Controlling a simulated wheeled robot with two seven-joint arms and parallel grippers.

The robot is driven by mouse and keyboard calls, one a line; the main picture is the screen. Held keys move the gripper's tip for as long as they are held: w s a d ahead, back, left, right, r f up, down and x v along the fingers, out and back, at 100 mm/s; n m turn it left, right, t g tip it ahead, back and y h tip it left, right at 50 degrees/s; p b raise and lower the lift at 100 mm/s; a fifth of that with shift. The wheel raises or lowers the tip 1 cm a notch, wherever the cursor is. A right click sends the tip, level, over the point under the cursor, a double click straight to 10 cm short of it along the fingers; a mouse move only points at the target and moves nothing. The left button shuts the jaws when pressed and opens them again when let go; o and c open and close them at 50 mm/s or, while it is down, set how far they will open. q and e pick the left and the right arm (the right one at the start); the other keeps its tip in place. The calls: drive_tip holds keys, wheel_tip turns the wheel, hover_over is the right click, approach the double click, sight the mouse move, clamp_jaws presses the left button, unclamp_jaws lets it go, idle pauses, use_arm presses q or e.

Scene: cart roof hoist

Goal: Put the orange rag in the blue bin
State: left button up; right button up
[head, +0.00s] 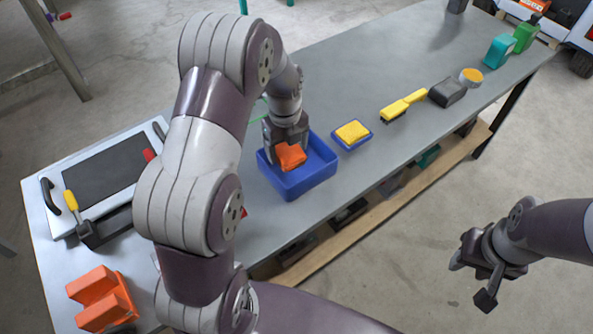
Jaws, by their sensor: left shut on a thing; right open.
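The blue bin (318,177) stands on the grey table near its front edge, in the middle of the head view. My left gripper (288,146) points down over the bin and is shut on the orange rag (291,157). The rag is over or inside the bin's opening at its left part; I cannot tell whether it touches the bin floor. My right gripper (474,274) is open and empty, off the table's front side above the floor.
Right of the bin are a yellow sponge on a blue dish (352,132), a yellow brush (403,105), a black block (447,92) and a round tin (470,77). A wooden shelf (378,207) runs below.

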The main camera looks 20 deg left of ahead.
use_arm(q)
drive_tip(key=shift+n, duration=0.7)
drive_tip(key=w+f, duration=0.1)
drive_tip(key=f, duration=0.2)
drive_tip(key=w+d+f, duration=0.1)
drive_tip(key=f, duration=0.2)
drive_tip(key=w+f, duration=0.1)
drive_tip(key=f, duration=0.2)
drive_tip(key=shift+w+d+f, duration=0.1)
drive_tip(key=shift+w+d, duration=0.1)
drive_tip(key=o, duration=0.9)
drive_tip(key=shift+n, duration=0.5)
drive_tip(key=r, duration=1.2)
drive_tip(key=shift+s+d+r, duration=0.2)
drive_tip(key=shift+s+r, duration=0.1)
drive_tip(key=shift+s, duration=0.05)
drive_tip(key=s+d+n, duration=0.2)
drive_tip(key=s+n, duration=0.7)
drive_tip(key=n, duration=0.2)
drive_tip(key=s+d+r+n+t, duration=0.1)
drive_tip(key=s+d+n, duration=0.1)
drive_tip(key=s+n, duration=0.7)
drive_tip(key=n, duration=0.2)
drive_tip(key=shift+d+r+n, duration=0.3)
drive_tip(key=shift+n, duration=0.1)
